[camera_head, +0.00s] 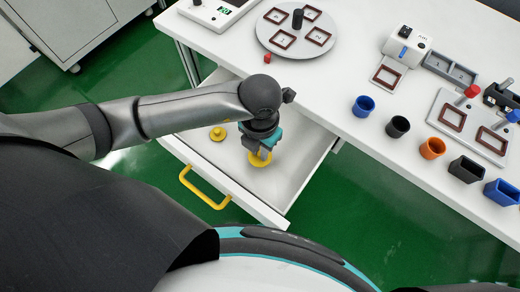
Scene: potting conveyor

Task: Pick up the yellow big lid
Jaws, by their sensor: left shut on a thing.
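The yellow big lid (260,160) is a round yellow disc in the open white drawer (283,187). My left gripper (262,153) points down into the drawer and is shut on the lid, its fingers hiding part of the top. I cannot tell whether the lid still touches the drawer floor. A smaller yellow lid with a knob (217,134) lies in the drawer to the left, apart from the gripper. My right gripper is not in view.
The drawer has a yellow handle (204,188) at its front. The white table (345,75) above it bears a round turntable (296,28), a small white machine (407,46), and a row of cups including a blue one (363,106). Green floor lies below.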

